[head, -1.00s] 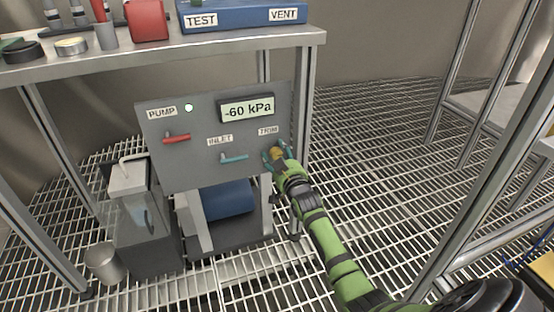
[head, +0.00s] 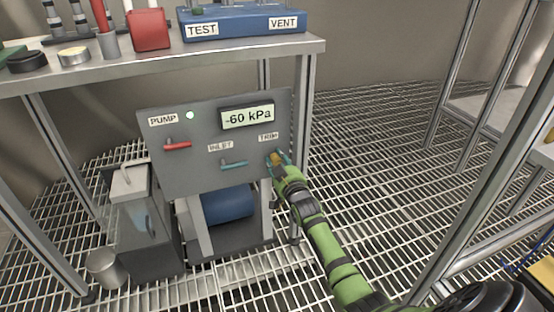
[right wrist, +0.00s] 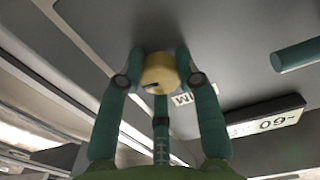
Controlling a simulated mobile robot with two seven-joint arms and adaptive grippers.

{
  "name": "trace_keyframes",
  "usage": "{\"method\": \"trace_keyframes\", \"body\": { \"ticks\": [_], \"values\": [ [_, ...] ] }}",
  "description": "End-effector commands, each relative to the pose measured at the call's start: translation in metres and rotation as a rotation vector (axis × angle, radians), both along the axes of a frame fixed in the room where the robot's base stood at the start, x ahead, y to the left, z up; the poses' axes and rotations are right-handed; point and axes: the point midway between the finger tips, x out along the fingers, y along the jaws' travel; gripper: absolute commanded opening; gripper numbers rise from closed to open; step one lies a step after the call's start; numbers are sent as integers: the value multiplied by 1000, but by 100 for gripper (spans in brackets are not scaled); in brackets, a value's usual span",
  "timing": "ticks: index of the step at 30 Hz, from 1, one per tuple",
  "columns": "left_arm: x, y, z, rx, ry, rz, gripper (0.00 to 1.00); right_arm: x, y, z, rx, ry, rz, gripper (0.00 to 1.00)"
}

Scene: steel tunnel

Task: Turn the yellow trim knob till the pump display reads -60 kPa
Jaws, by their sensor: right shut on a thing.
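The yellow trim knob (head: 276,158) sits on the right side of the grey pump panel (head: 190,170), under the TRIM label. My right gripper (head: 279,160) is shut on the knob. In the right wrist view, its teal fingers (right wrist: 160,75) close around the yellow knob (right wrist: 158,72), which has a small dark mark near its edge. The pump display (head: 248,116) at the panel's upper right reads -60 kPa. It also shows upside down in the right wrist view (right wrist: 270,122). My left gripper is not in view.
The panel also has a red PUMP handle (head: 178,146), a lit indicator (head: 190,115) and a teal INLET handle (head: 234,164). A steel table (head: 200,56) stands over it. A clear-sided container (head: 140,215) and metal cup (head: 104,266) are at left. Grating floor is open at right.

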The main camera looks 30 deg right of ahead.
Motion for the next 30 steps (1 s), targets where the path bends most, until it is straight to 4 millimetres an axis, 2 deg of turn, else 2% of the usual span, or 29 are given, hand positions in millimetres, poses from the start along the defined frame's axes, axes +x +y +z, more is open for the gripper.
{"method": "trace_keyframes", "body": {
  "ticks": [2, 3, 4, 5, 14, 19, 23, 30],
  "values": [
    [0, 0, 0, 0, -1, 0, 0, 0, 0, 1, -1, -4, 0, 2],
    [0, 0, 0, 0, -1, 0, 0, 0, 0, 1, 0, -4, 0, 42],
    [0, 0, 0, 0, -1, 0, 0, 0, 0, 1, 0, -4, 0, 54],
    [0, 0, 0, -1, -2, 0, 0, 0, 0, 1, 0, -4, 0, 58],
    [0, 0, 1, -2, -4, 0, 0, 0, 0, 1, 1, -2, 0, 58],
    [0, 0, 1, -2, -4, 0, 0, -9, 3, -1, 1, 0, 1, 58],
    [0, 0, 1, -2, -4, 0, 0, -28, 7, -1, 2, -1, 1, 58],
    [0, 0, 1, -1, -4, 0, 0, -76, 19, -1, 2, 0, 1, 58]
  ]
}}
